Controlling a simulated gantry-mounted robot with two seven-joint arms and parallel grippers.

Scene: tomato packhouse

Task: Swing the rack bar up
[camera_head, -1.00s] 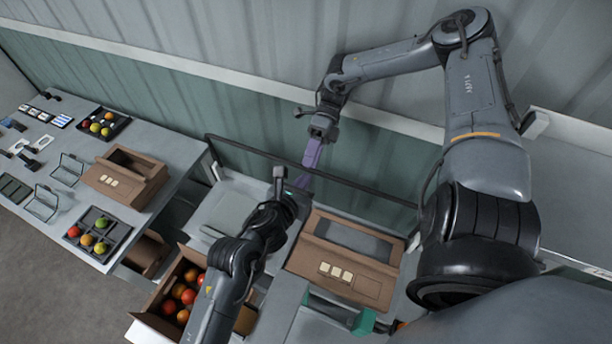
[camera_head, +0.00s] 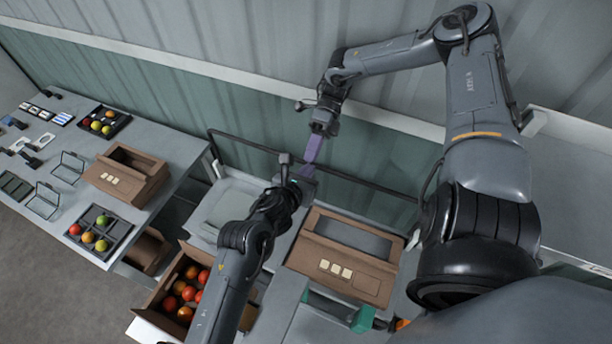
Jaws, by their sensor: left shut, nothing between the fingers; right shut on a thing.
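The rack bar (camera_head: 250,144) is a thin black rod running slantwise across the green lower wall, from left of centre to the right arm. My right gripper (camera_head: 308,163) reaches down from above, its purple fingers shut on the bar near its middle. My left gripper (camera_head: 303,175) comes from below and sits just under the right one, close to the bar. Its fingers are shut and empty and partly hidden; whether they touch the bar cannot be told.
A brown carton (camera_head: 343,261) stands below the bar. A box of tomatoes (camera_head: 159,291) is at lower left. The left table (camera_head: 72,148) bears another brown carton (camera_head: 127,174) and trays of tomatoes. A ribbed wall (camera_head: 270,40) stands behind the bar.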

